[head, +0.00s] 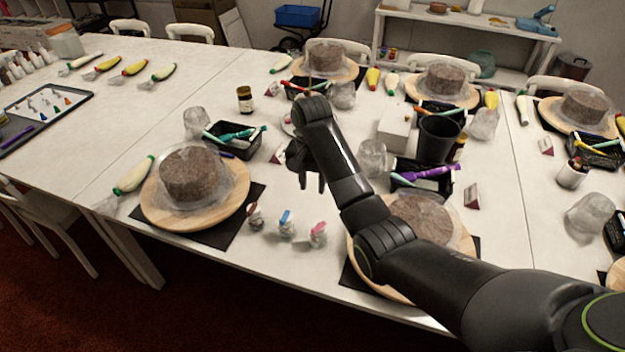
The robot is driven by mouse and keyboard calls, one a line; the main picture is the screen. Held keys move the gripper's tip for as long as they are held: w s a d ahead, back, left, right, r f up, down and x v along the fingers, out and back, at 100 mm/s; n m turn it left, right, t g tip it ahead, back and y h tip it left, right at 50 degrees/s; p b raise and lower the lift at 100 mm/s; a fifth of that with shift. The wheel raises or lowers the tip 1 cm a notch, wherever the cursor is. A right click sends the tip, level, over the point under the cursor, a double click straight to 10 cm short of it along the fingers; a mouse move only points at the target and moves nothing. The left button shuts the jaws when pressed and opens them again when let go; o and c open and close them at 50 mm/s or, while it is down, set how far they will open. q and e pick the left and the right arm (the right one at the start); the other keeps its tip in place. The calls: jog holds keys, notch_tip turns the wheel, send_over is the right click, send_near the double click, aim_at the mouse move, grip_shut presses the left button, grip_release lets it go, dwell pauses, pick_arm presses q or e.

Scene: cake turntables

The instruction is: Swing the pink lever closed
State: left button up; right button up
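A small clear jar with a pink top piece (318,232), which looks like the pink lever, stands near the table's front edge. It is at the right end of a row of three, beside one with a blue top (287,218) and one with a brown top (254,212). Whether the pink piece is raised or lowered is too small to tell. My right gripper (312,186) hangs above and behind the row, fingers pointing down and apart, with nothing between them. It appears clear of the pink piece. My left gripper is out of view.
A cake on a wooden turntable (150,212) stands left of the row. Another turntable (462,243) is to the right, partly hidden by my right arm. Behind are a black tray of tools (250,152), a white box (393,130) and a black cup (437,140).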

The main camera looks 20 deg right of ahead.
aim_at(314, 229)
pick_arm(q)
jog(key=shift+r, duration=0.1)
pick_arm(e)
jog(key=shift+r, duration=0.35)
